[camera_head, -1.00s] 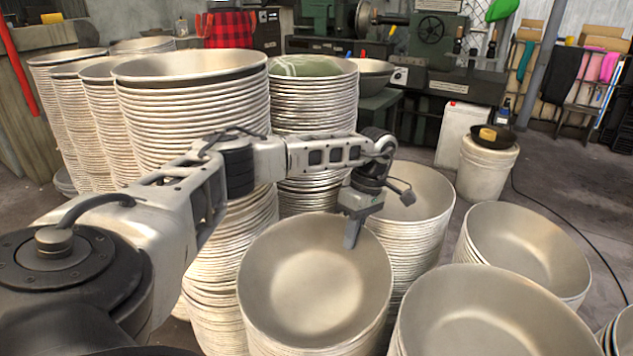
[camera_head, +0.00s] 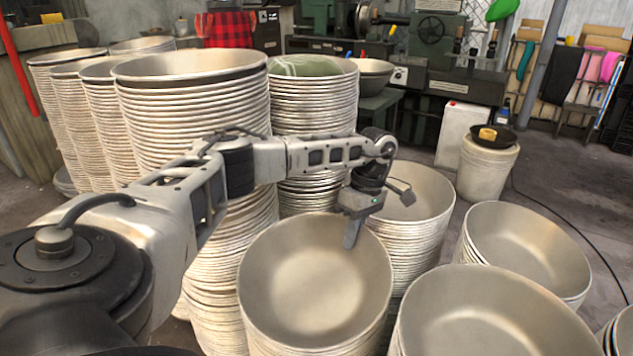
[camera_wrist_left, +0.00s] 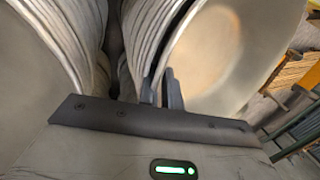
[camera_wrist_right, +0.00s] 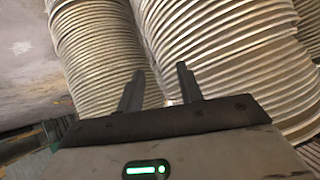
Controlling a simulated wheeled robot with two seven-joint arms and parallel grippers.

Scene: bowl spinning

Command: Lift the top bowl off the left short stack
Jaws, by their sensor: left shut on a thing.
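The top bowl (camera_head: 315,285) of the left short stack is a wide, dull metal bowl at the front middle of the head view. My left gripper (camera_head: 353,234) is at its far right rim, one finger reaching down inside the bowl. In the left wrist view the bowl (camera_wrist_left: 215,60) fills the upper right, and the left gripper's fingers (camera_wrist_left: 165,90) are close together across its rim, shut on it. The bowl looks level on its stack. My right gripper (camera_wrist_right: 158,85) shows only in its wrist view, fingers apart and empty, in front of bowl stacks.
Another short stack (camera_head: 425,195) stands close behind the bowl, with more short stacks (camera_head: 490,315) and (camera_head: 525,250) to the right. A tall stack (camera_head: 195,110) rises behind my left arm. A white bucket (camera_head: 487,170) stands farther back; open floor lies near it.

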